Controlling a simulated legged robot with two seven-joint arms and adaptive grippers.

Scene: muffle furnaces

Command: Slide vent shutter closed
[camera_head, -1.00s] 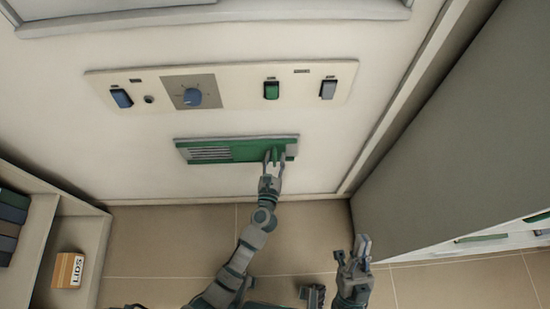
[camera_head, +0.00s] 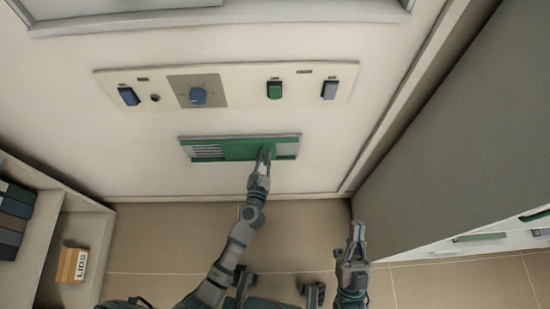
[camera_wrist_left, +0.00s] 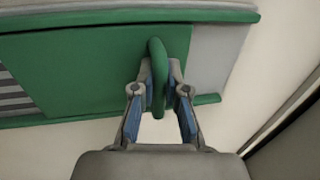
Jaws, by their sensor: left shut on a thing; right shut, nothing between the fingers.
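The vent shutter (camera_head: 238,149) is a green plate in a shallow frame low on the white furnace front. Grey slats (camera_head: 207,151) show at its left and a plain grey strip (camera_head: 287,149) at its right. My left gripper (camera_head: 264,155) is at the shutter's right part. In the left wrist view my left gripper (camera_wrist_left: 158,92) is shut on the shutter's upright green handle (camera_wrist_left: 157,75), with one finger on each side. My right gripper (camera_head: 357,232) is shut and empty, low at the right, away from the furnace.
A control panel (camera_head: 230,88) with a blue knob and several switches sits above the vent. A grey cabinet (camera_head: 450,130) stands at the right. A shelf (camera_head: 95,230) with binders and a box marked LIDS (camera_head: 72,265) is at the lower left. Tiled floor lies between.

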